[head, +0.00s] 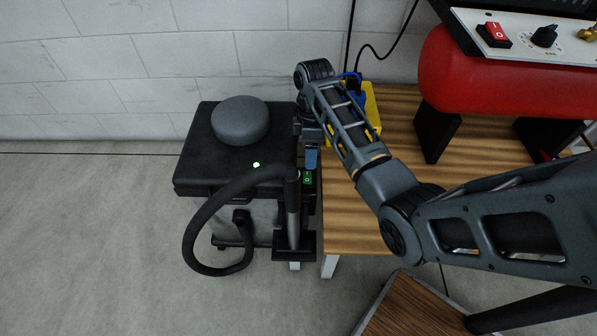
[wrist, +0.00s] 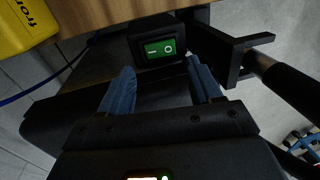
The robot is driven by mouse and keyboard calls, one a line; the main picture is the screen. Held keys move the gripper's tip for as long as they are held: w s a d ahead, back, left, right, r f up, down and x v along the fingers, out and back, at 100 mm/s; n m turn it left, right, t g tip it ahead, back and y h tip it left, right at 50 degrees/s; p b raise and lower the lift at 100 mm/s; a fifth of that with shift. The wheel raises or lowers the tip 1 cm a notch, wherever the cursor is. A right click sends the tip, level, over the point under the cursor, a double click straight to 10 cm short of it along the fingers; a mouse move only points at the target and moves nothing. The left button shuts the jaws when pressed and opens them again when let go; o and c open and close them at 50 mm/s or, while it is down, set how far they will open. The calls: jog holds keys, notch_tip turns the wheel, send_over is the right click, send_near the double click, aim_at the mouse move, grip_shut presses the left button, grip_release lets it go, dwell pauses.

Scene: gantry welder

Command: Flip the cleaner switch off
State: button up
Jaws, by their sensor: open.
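The cleaner (head: 200,150) is a black box on a stand, with a grey round cap on top and a lit green lamp. Its switch (head: 307,178) is a small green rocker in a black housing on its right side. In the wrist view the green switch (wrist: 158,50) shows its I and O marks, at top centre. My gripper (head: 311,160) points down just above the switch and partly covers that area. In the wrist view my gripper (wrist: 162,82) is open and empty, its blue fingers apart, with the switch beyond and between their tips. I cannot tell whether they touch it.
A black hose (head: 205,215) curves from a pipe beside the switch. A wooden table (head: 395,150) stands close on the right, carrying a yellow box (head: 371,105) and a red machine (head: 480,85) with its own red switch (head: 494,34). The floor at left is clear.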

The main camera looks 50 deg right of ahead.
aim_at(309, 177)
jog(key=f, duration=0.2)
jog(key=f+b, duration=0.1)
jog(key=f, duration=0.2)
jog(key=a+f+b, duration=0.1)
jog(key=f, duration=0.1)
jog(key=shift+s+f, duration=0.3)
jog(key=shift+s, duration=0.05)
jog(key=shift+c, duration=0.4)
jog(key=c, duration=0.7)
jog(key=shift+s+a+r+t+h+p, duration=0.2)
jog(key=shift+r+t+h+p, duration=0.15)
jog(key=shift+p, duration=0.7)
jog(key=shift+a+h+p, duration=0.1)
jog(key=shift+h+p, duration=0.25)
jog(key=shift+p, duration=0.35)
jog(key=shift+s+a+f+t+h+p, duration=0.1)
jog(key=shift+f+t+h+p, duration=0.2)
jog(key=shift+t+h+p, duration=0.6)
